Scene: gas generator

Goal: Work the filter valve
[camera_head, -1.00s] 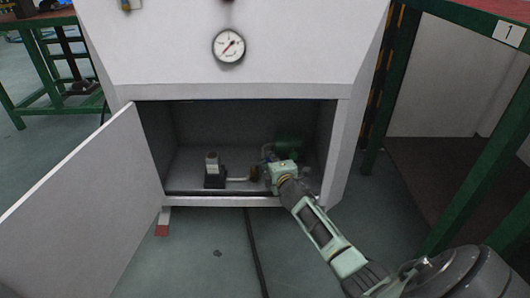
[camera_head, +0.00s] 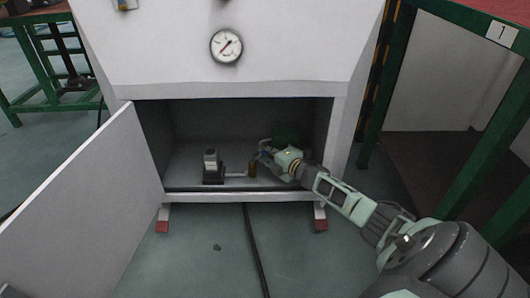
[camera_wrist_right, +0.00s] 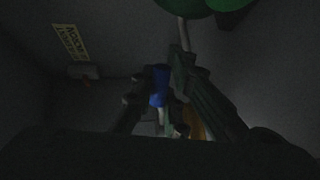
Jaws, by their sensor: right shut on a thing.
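The filter valve shows in the dark right wrist view as a blue handle (camera_wrist_right: 158,86) between the fingers of my right gripper (camera_wrist_right: 160,92). In the head view my right gripper (camera_head: 262,151) reaches into the open cabinet from the right, shut around the small blue part there. A brown filter-like piece (camera_head: 252,169) stands just left of and below the gripper, joined by a thin pipe to a small dark unit with a light top (camera_head: 211,165). The fingers and the dim light partly hide the valve. My left gripper is out of view.
The white cabinet door (camera_head: 85,200) stands open to the left. A gauge (camera_head: 226,46) is above. A green frame (camera_head: 480,180) stands at right.

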